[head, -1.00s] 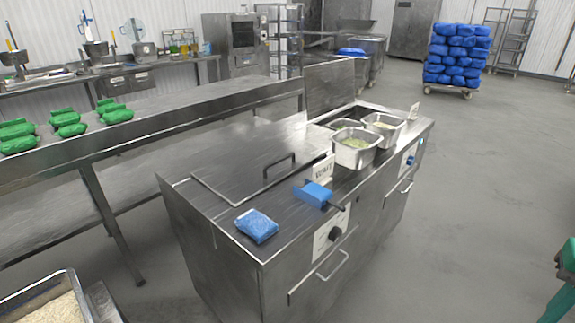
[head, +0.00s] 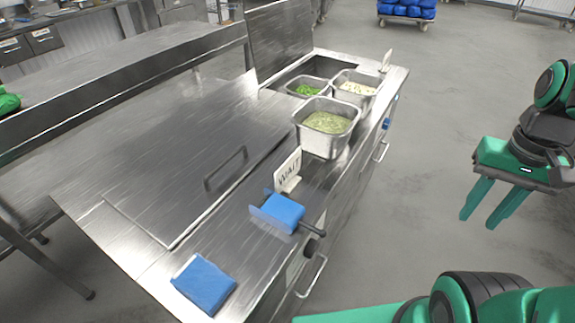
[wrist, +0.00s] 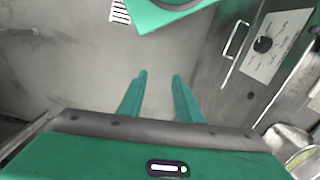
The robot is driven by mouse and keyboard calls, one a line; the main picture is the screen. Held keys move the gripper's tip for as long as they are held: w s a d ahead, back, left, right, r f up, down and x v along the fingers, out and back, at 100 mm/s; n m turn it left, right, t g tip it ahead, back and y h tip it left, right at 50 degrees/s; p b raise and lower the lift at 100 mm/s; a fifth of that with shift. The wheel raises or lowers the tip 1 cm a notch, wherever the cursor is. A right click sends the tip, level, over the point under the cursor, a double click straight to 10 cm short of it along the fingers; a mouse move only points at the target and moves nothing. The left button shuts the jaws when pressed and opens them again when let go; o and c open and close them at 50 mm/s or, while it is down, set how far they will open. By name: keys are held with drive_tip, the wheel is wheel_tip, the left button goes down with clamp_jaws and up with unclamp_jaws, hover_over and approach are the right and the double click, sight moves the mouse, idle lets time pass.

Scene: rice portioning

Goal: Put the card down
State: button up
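A white card (head: 288,171) with the word "WAIT" stands upright on the steel counter (head: 110,240), behind a blue block with a dark handle (head: 283,211). A second pale card (head: 387,60) stands at the counter's far right corner; I cannot read it. My gripper (head: 483,222) hangs over the floor to the right of the counter, apart from both cards. Its two green fingers are spread with nothing between them. The wrist view also shows the open fingers (wrist: 157,82) over bare floor.
Metal pans with green and pale food (head: 327,122) sit in the counter's far part. A blue packet (head: 204,285) lies at the near end. Handles (head: 312,277) and knobs stick out from the counter's front. The floor on the right is clear.

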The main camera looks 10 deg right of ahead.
drive_tip(key=shift+d, duration=0.1)
drive_tip(key=o, duration=0.6)
drive_tip(key=shift+s+r, duration=0.2)
drive_tip(key=shift+s, duration=0.1)
drive_tip(key=shift+c, duration=0.2)
drive_tip(key=o, duration=1)
drive_tip(key=shift+n, duration=0.9)
drive_tip(key=w+r, duration=0.1)
drive_tip(key=w+a+r, duration=0.1)
drive_tip(key=w, duration=0.1)
drive_tip(key=shift+w+a, duration=0.1)
drive_tip(key=shift+c, duration=0.2)
drive_tip(key=shift+o, duration=1.2)
drive_tip(key=w+a, duration=0.1)
drive_tip(key=w+r+n, duration=0.1)
drive_tip(key=w, duration=0.1)
drive_tip(key=w+a+n, duration=0.1)
drive_tip(key=w, duration=0.1)
drive_tip(key=shift+a+r+h, duration=0.25)
drive_tip(key=shift+a+h, duration=0.05)
drive_tip(key=shift+a, duration=0.05)
drive_tip(key=n, duration=1.3)
approach(289, 159)
drive_tip(key=shift+d+f, duration=0.1)
drive_tip(key=shift+f, duration=5.45)
